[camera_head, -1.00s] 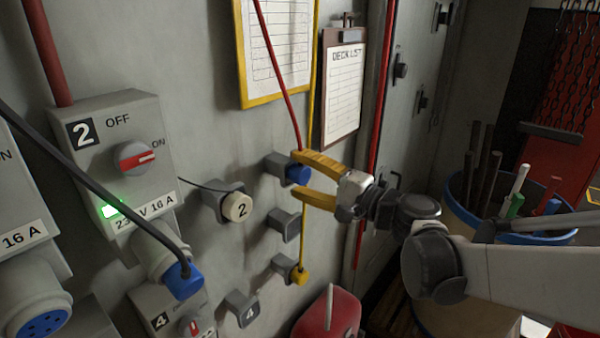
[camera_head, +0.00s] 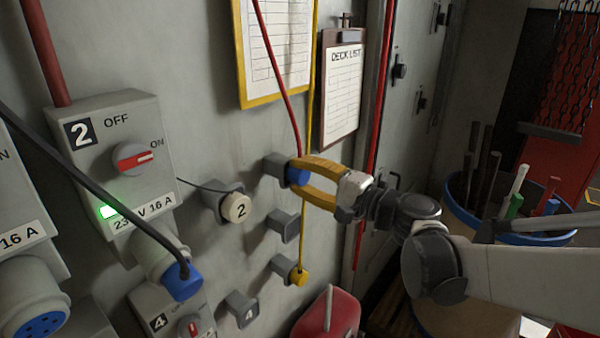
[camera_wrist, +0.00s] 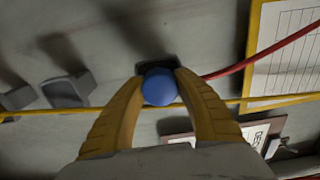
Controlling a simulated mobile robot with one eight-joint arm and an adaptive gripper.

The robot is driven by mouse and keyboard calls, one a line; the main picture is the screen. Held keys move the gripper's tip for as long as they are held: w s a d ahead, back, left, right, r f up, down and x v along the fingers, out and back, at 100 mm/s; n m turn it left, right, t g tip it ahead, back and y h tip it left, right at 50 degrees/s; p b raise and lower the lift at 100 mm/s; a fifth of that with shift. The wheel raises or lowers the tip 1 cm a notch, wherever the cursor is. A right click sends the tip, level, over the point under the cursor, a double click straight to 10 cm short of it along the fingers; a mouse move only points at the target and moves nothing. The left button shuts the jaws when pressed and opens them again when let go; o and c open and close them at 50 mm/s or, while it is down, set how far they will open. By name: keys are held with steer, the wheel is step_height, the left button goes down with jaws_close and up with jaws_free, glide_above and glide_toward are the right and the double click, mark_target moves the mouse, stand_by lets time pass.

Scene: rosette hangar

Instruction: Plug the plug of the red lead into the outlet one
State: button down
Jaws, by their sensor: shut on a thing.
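The blue plug of the red lead (camera_head: 297,175) sits in a grey wall holder (camera_head: 275,166). The red lead (camera_head: 283,90) runs up from it along the wall. My gripper (camera_head: 306,178) is shut on the blue plug, with a yellow finger on either side. In the wrist view the blue plug (camera_wrist: 159,87) shows between the two fingertips, with the dark holder right behind it. Outlet one is not clearly identifiable; at the far left a round blue-faced socket (camera_head: 42,324) hangs under a grey box marked 16 A, its number out of view.
Switch box 2 (camera_head: 118,190) has a blue plug with a black lead (camera_head: 183,280) below it. A yellow plug (camera_head: 299,277) sits in a lower holder. A clipboard (camera_head: 341,90) hangs above my gripper. A red container (camera_head: 328,318) and a blue-rimmed bin (camera_head: 460,215) stand below and right.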

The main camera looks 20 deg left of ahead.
mark_target(305, 177)
steer(key=shift+v, duration=2.95)
